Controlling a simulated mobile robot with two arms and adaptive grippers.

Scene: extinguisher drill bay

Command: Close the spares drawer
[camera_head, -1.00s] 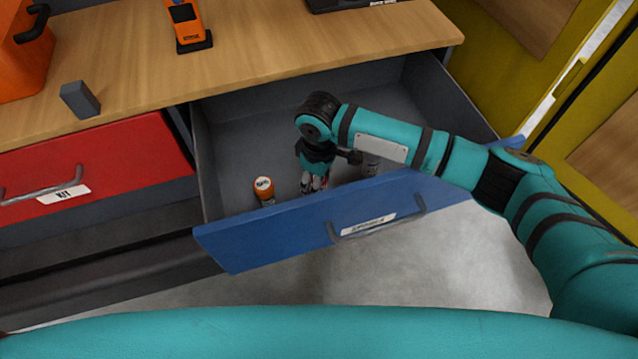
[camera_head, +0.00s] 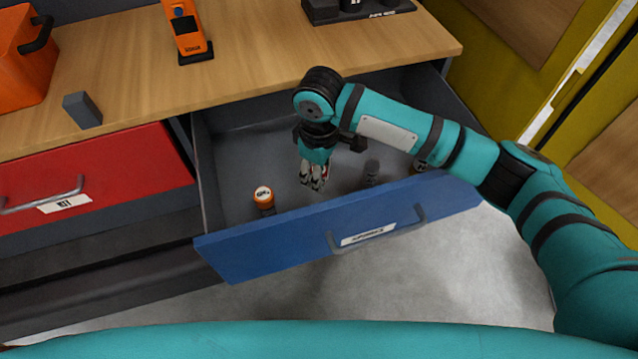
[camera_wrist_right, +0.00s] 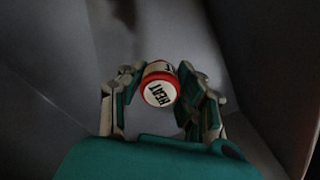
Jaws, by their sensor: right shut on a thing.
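The spares drawer, with a blue front (camera_head: 290,238) and a grey inside, stands open under the wooden worktop. My right gripper (camera_head: 314,180) reaches down into the drawer area from above. In the right wrist view, my right gripper (camera_wrist_right: 163,100) is shut on a white, red-rimmed cylinder marked "HEAT" (camera_wrist_right: 160,90). Whether this cylinder touches the drawer floor is unclear. An orange cylinder with a white top (camera_head: 264,197) stands in the drawer to the left. A grey cylinder (camera_head: 372,172) stands to the right of the gripper. My left gripper is out of view.
A closed red drawer (camera_head: 110,160) is at left. On the worktop (camera_head: 260,60) are an orange case (camera_head: 22,65), a grey block (camera_head: 82,110), an orange device (camera_head: 186,30) and a black tray (camera_head: 370,12). Yellow panels (camera_head: 500,70) stand at right. Floor in front is clear.

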